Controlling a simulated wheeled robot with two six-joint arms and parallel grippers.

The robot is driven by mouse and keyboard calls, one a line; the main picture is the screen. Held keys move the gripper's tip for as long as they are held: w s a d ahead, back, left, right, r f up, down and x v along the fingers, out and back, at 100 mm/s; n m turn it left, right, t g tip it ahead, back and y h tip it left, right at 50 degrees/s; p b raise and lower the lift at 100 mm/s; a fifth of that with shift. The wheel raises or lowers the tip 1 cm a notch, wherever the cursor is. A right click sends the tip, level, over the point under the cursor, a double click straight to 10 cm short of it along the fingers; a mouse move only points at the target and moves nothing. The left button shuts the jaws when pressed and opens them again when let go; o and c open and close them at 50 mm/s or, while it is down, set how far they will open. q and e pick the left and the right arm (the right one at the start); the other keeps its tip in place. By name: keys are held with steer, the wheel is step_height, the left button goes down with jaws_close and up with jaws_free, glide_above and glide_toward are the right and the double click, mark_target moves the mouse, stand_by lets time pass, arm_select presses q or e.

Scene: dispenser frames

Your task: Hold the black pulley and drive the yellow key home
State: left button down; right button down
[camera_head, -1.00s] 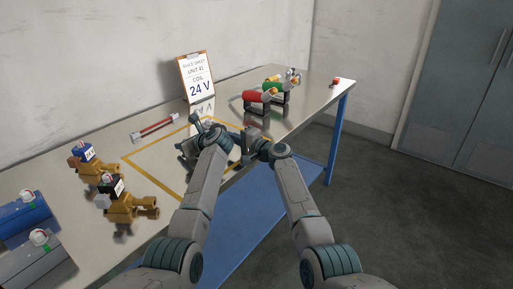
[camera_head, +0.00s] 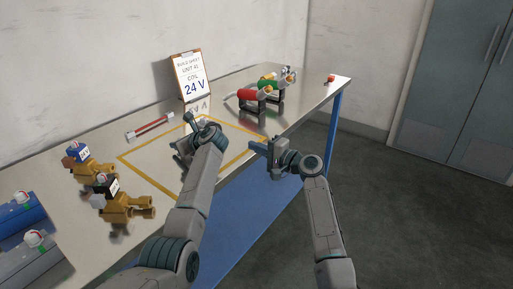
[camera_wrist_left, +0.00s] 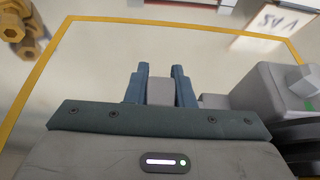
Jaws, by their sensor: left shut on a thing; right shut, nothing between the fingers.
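My left gripper (camera_wrist_left: 160,85) is shut on a small grey block (camera_wrist_left: 160,93) in the left wrist view. Right of it there stands a larger grey body (camera_wrist_left: 280,84) with a pale knob. Below that are dark rounded parts (camera_wrist_left: 300,142), partly cut off by the frame; I cannot tell whether they are the black pulley. In the head view my left wrist hides most of what stands in the yellow-outlined area. My right gripper (camera_head: 260,148) is shut and empty, beside the table's front edge, apart from the left one. I cannot make out a yellow key.
A sheet reading 24 V (camera_head: 194,78) stands at the back. A red-and-grey bar (camera_head: 150,128) lies before it. Brass valves (camera_head: 125,207) and blue and grey cylinders (camera_head: 20,222) are at left, red and green cylinders (camera_head: 250,95) at the far right. The table's outlined right side is clear.

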arm_select(q)
steer(key=c, duration=1.2)
jaws_free()
steer(key=shift+o, duration=0.2)
